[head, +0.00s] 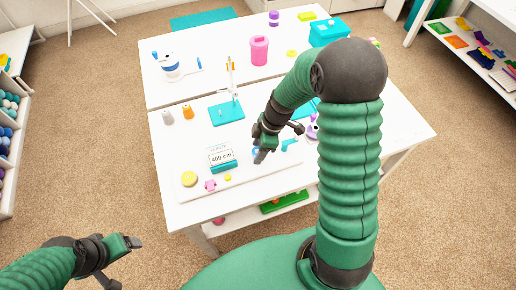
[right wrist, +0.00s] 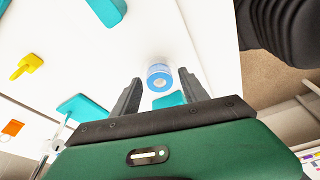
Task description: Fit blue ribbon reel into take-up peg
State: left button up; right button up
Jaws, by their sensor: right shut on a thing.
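The blue ribbon reel (right wrist: 160,77) is a small light-blue roll with a pale centre hole, between the finger ends of my right gripper (right wrist: 160,80) in the right wrist view. In the head view my right gripper (head: 261,156) points down at the front of the white table, with a bit of the blue reel (head: 255,150) beside its tips. It is shut on the reel, though small gaps seem to show at the sides. A teal plate (head: 226,113) carries small upright pins; I cannot tell which part is the take-up peg. My left gripper (head: 121,263) is open and empty, off the table.
A display reading 400 cm (head: 221,157) stands on a white board with a yellow disc (head: 189,178) and a pink piece (head: 210,185). Grey and orange spools (head: 188,112) stand behind. A pink cup (head: 259,50) and teal box (head: 329,32) stand farther back.

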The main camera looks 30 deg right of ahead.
jog(key=shift+f+b, duration=1.05)
jog(key=shift+f, duration=0.1)
jog(key=o, duration=1.4)
jog(key=shift+r, duration=0.1)
jog(key=p+v, duration=0.1)
jog(key=v, duration=1.5)
jog(key=shift+r, duration=0.35)
jog(key=s+a+f+m+h, duration=0.1)
jog(key=s+a+f+m, duration=0.2)
jog(key=a+m, duration=0.3)
jog(key=s+a+f+m+t+h, duration=0.1)
jog(key=s+a+f+m, duration=0.3)
jog(key=a+f+m, duration=0.1)
jog(key=shift+a+f+m+h, duration=0.3)
jog(key=shift+a+m+h, duration=0.1)
jog(key=shift+m, duration=0.1)
